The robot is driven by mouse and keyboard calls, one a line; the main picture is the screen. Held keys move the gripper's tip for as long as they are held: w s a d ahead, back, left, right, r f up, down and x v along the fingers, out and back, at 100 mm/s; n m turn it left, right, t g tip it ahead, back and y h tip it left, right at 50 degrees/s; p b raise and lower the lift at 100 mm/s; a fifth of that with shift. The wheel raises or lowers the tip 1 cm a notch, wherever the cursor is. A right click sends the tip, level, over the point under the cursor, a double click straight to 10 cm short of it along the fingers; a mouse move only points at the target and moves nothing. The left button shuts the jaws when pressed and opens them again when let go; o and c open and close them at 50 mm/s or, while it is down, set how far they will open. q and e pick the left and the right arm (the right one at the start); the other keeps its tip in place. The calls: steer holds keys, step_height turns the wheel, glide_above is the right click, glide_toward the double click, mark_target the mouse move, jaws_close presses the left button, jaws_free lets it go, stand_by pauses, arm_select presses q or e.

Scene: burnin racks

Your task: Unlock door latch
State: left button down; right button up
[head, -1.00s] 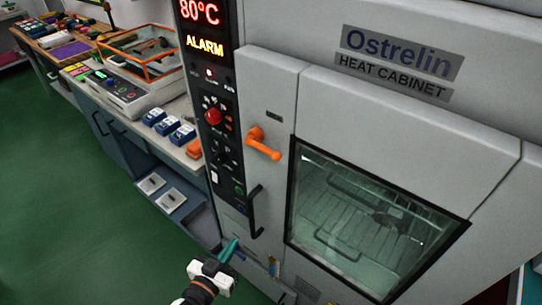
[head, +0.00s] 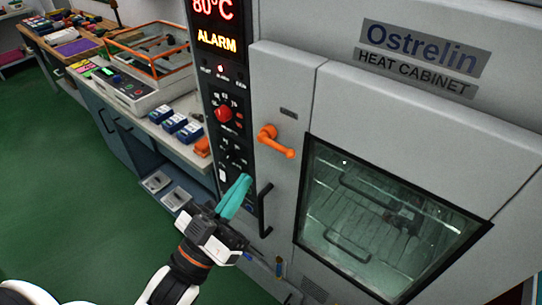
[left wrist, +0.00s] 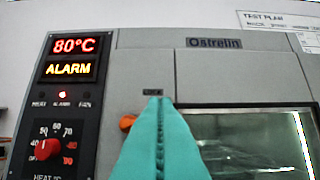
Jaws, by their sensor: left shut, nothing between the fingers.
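The orange door latch (head: 275,141) is on the front of the grey heat cabinet (head: 400,110), left of its window. Its lever slants down to the right in the head view. My left gripper (head: 238,190) is shut and empty, with teal fingers pointing up, in front of the control panel and below and left of the latch. In the left wrist view the shut fingers (left wrist: 160,125) cover most of the latch; only its orange left end (left wrist: 128,122) shows. My right gripper is not in view.
A black vertical door handle (head: 265,210) stands just right of my left gripper. The control panel (head: 222,95) has a red knob and shows 80°C and ALARM. A bench (head: 150,125) with blue devices is at the left. Green floor lies open at the left.

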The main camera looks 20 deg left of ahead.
arm_select(q)
steer(key=p+x, duration=0.5)
steer(key=x, duration=0.5)
steer(key=shift+w+d+f, duration=0.1)
steer(key=shift+w+f, duration=0.1)
steer(key=shift+f, duration=0.85)
steer(key=shift+w+d+f, duration=0.1)
steer(key=shift+w+f, duration=0.1)
steer(key=shift+f, duration=0.85)
steer(key=shift+f+m+g+h, duration=0.15)
steer(key=shift+m+g+h, duration=0.1)
steer(key=shift+m+h, duration=0.35)
steer(key=shift+f+m+g+h, duration=0.25)
steer(key=shift+m+h, duration=0.15)
steer(key=shift+m, duration=0.4)
steer(key=a+f+m+g+h+p, duration=0.1)
steer(key=m+g, duration=0.4)
steer(key=m, duration=0.5)
steer(key=w+a+f+m+g+h+p, duration=0.1)
steer(key=a+f+m+g+h+p, duration=0.1)
steer(key=m, duration=0.9)
steer(key=shift+w+a+f+m+g, duration=0.3)
steer(key=shift+a+f+g, duration=0.7)
steer(key=shift+g, duration=0.7)
steer(key=shift+d+f+p, duration=0.15)
steer(key=shift+p, duration=0.15)
